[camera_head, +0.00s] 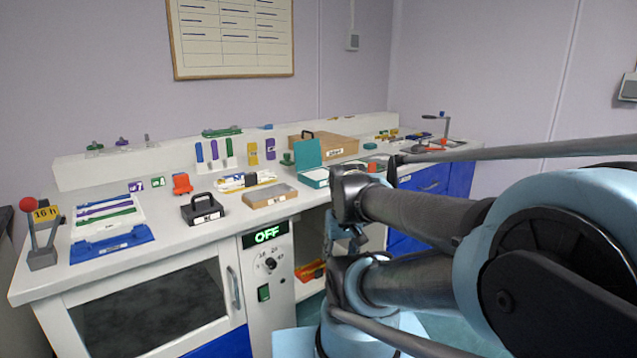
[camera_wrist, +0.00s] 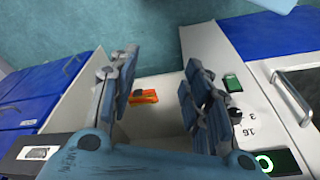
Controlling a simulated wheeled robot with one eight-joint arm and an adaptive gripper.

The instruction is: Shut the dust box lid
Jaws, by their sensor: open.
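The likeliest dust box is the small teal box (camera_head: 316,179) on the counter, left of my arm. Its label is too small to read. Its teal lid (camera_head: 308,153) stands up, open, along the back of the box. My gripper (camera_wrist: 165,98) is open in the wrist view, with nothing between its fingers. Beyond the fingers are the counter's front and an open compartment. In the head view my arm covers the area just right of the box, and my gripper is hard to make out among the arm links.
A wooden case (camera_head: 338,147) stands behind the box. A flat wooden-sided block (camera_head: 270,196) and a black handled box (camera_head: 202,210) are to its left. Below is an open compartment holding an orange item (camera_wrist: 146,97). A control panel (camera_head: 268,265) reads OFF.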

